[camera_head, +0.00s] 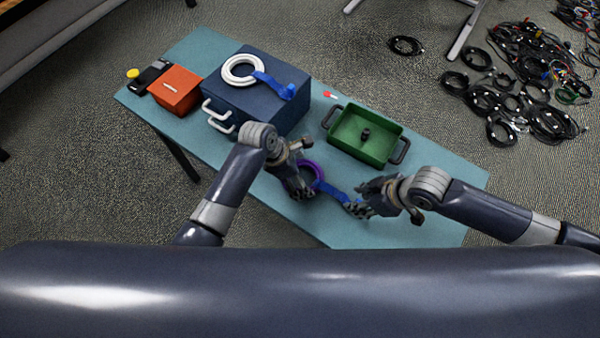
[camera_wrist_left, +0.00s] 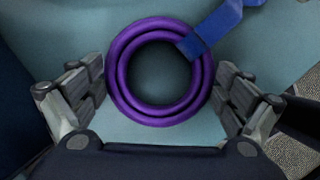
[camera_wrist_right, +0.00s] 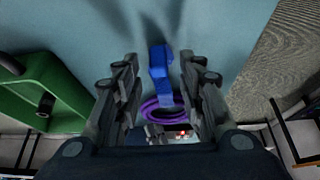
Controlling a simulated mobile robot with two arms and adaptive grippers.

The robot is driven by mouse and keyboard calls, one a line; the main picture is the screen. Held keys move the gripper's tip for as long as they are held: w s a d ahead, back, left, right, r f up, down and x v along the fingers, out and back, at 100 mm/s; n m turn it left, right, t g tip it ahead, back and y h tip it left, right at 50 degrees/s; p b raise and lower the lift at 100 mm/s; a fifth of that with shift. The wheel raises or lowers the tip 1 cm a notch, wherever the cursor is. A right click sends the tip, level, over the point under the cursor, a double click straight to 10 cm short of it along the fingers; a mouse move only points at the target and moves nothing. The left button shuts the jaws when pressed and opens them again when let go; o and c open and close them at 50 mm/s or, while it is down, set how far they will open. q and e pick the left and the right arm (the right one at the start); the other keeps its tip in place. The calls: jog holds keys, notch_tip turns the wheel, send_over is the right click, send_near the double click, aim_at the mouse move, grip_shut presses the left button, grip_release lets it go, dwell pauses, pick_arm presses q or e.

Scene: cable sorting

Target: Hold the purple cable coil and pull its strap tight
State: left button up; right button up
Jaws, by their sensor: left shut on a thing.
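The purple cable coil (camera_head: 313,168) is held above the table near its front. In the left wrist view the coil (camera_wrist_left: 118,72) fills the gap between the fingers of my left gripper (camera_wrist_left: 160,85), which is shut on its outer sides. A blue strap (camera_head: 330,189) wraps the coil's rim, and its tail runs right towards my right gripper (camera_head: 360,203). In the right wrist view the strap (camera_wrist_right: 159,68) shows between the two parted fingers, with the coil (camera_wrist_right: 160,112) beyond. The right fingers are apart and not closed on the strap.
A green tray (camera_head: 384,124) with a small dark object in it stands just behind the grippers. A blue box (camera_head: 245,105) with a white coil (camera_head: 228,76) and blue strap on top is behind left. An orange box (camera_head: 176,90) is at the far left. The table's (camera_head: 440,185) right end is clear.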

pick_arm(q)
jog(key=shift+s+f, duration=0.1)
jog(key=shift+s, duration=0.05)
pick_arm(e)
jog(key=shift+r, duration=3.35)
pick_arm(q)
jog(key=o, duration=0.9)
jog(key=shift+r, duration=0.2)
jog(key=shift+a+r, duration=0.15)
jog(key=shift+r, duration=0.1)
jog(key=v, duration=1.1)
jog(key=shift+a, duration=0.15)
pick_arm(e)
jog(key=shift+d, duration=0.1)
